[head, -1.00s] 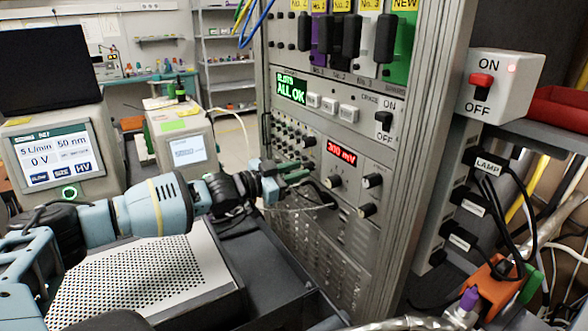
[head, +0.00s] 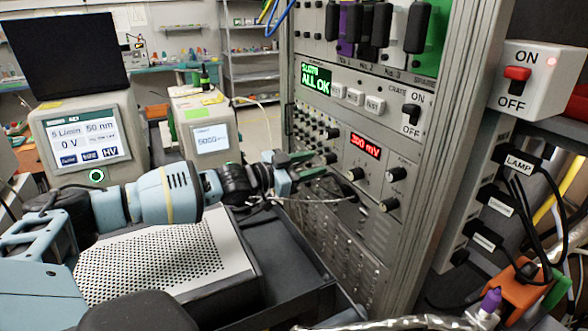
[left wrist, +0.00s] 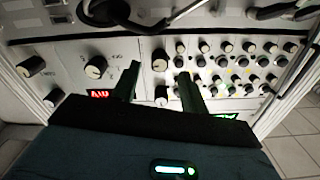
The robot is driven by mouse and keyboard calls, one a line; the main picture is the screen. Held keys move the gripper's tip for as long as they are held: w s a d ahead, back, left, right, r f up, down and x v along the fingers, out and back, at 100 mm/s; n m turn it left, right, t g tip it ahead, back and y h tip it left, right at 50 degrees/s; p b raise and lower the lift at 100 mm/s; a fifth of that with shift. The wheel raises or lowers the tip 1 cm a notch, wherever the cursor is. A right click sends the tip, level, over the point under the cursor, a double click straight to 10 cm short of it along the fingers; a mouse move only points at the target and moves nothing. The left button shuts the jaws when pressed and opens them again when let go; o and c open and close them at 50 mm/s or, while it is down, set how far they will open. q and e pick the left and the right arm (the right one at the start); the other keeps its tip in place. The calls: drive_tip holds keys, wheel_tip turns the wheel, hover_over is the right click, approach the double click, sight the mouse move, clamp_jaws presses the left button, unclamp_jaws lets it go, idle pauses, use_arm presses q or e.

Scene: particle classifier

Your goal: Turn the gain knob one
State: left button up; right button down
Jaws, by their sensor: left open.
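The rack panel (head: 345,211) carries several dark knobs with pale caps, and I cannot read which is gain knob one. My left gripper (head: 318,163) is open and empty, its green fingers pointing at the panel left of the red mV display (head: 365,146). In the left wrist view the picture is turned over, and the open fingers (left wrist: 157,69) straddle the line of two knobs: an upper knob (left wrist: 160,60) and a lower knob (left wrist: 162,95). I cannot tell whether the fingers touch them. A larger knob (left wrist: 97,66) sits left of the fingers. My right gripper is not in view.
A grid of small knobs (left wrist: 225,61) lies close beside the fingers. Cables (left wrist: 188,10) pass in front of the panel. A perforated metal box (head: 165,262) sits below my left arm. A lamp switch box (head: 540,78) and plugged cables are at the right.

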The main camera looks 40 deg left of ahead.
use_arm(q)
drive_tip(key=shift+v, duration=2.75)
